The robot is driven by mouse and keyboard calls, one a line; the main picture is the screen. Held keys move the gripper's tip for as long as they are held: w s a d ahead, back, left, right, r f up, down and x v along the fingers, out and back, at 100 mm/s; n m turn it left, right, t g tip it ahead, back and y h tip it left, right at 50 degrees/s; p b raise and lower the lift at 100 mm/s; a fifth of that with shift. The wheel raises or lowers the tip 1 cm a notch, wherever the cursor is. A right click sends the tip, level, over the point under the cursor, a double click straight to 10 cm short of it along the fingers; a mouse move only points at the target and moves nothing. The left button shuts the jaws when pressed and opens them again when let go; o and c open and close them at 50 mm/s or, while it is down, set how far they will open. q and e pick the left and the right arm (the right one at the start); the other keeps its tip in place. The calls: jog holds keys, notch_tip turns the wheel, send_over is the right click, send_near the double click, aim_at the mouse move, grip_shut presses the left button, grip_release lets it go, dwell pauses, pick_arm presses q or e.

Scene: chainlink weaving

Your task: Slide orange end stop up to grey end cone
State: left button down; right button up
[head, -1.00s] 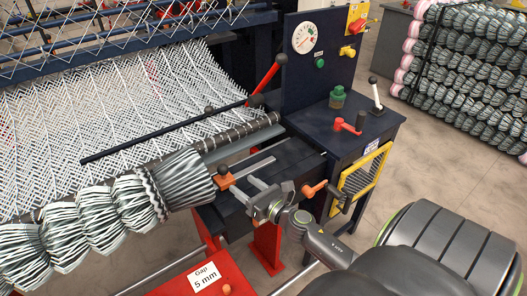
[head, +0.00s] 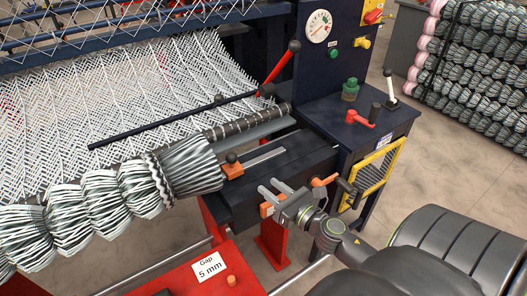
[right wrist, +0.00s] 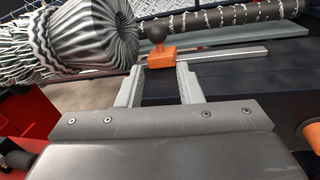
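The orange end stop (head: 233,171), a small block with a dark ball knob, sits on a light rail close to the wide end of the grey striped end cone (head: 192,166). I cannot tell whether a small gap is left between them. In the right wrist view, the stop (right wrist: 160,57) is beside the cone's end (right wrist: 105,32). My right gripper (head: 271,187) is open and empty, a little to the right and front of the stop. In the right wrist view, its two fingers (right wrist: 160,78) are spread apart below the stop. My left gripper is not in view.
A red surface with a "Gap 5 mm" card (head: 209,266) and a small orange peg (head: 231,280) is in front. A dark cabinet (head: 360,120) with levers and a yellow-framed mesh panel (head: 372,172) stands at right. A red lever (head: 283,62) rises behind the rail.

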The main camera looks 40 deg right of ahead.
jog(key=n+p, duration=0.1)
jog(key=w+n+h+p, duration=0.2)
jog(key=n, duration=0.1)
jog(key=shift+d+r, duration=0.3)
grip_shut()
jog(key=n+g+h+p, duration=0.1)
jog(key=n+h+p, duration=0.2)
jog(key=n+p, duration=0.5)
send_over(244, 174)
jog(key=b, duration=0.3)
jog(key=shift+w+d+f+n, duration=0.35)
jog(key=shift+f+n, duration=0.1)
jog(key=shift+n, duration=0.45)
jog(key=shift+a, duration=0.1)
